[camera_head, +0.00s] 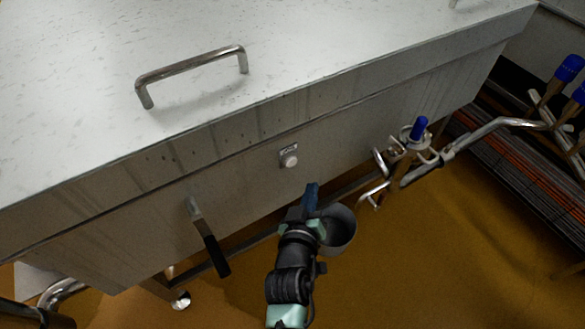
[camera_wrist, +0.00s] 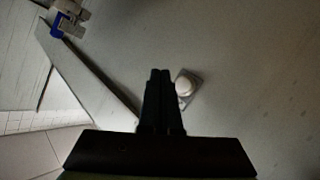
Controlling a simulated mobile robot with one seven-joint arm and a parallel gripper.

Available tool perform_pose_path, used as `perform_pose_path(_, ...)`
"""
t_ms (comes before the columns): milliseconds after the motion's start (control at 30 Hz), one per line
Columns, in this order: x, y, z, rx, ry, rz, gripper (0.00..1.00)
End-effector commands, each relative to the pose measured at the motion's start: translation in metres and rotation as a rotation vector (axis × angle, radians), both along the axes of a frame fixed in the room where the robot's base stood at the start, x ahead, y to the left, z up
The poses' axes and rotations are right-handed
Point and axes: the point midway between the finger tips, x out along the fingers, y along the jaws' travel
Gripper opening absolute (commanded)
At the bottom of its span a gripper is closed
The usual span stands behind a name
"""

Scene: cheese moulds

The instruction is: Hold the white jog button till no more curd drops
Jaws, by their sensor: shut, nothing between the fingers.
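The white jog button (camera_head: 290,160) sits on a small square plate on the front panel of a steel machine (camera_head: 240,165). It also shows in the wrist view (camera_wrist: 184,86), just right of my fingertips. My gripper (camera_head: 311,187) is below and slightly right of the button in the head view, with its fingers shut and empty. In the wrist view the closed fingers (camera_wrist: 160,73) partly overlap the plate's left edge. I cannot tell whether they touch the panel; the head view shows a gap to the button. No curd is visible.
A black-handled lever (camera_head: 210,240) hangs on the panel to the left. A grey round vessel (camera_head: 340,228) is behind my gripper. Pipes with a blue-capped valve (camera_head: 419,128) stand to the right. A bar handle (camera_head: 190,66) is on the lid.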

Motion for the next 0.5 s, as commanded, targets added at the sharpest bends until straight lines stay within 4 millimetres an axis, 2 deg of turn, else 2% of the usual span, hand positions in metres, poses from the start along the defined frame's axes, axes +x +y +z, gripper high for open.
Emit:
perform_pose_path(33,0.007,0.005,-0.005,-0.002,-0.006,0.002,0.0)
perform_pose_path(200,0.025,0.018,-0.004,-0.001,-0.003,0.002,0.0)
perform_pose_path(500,0.04,0.029,-0.001,-0.001,0.0,0.0,0.0)
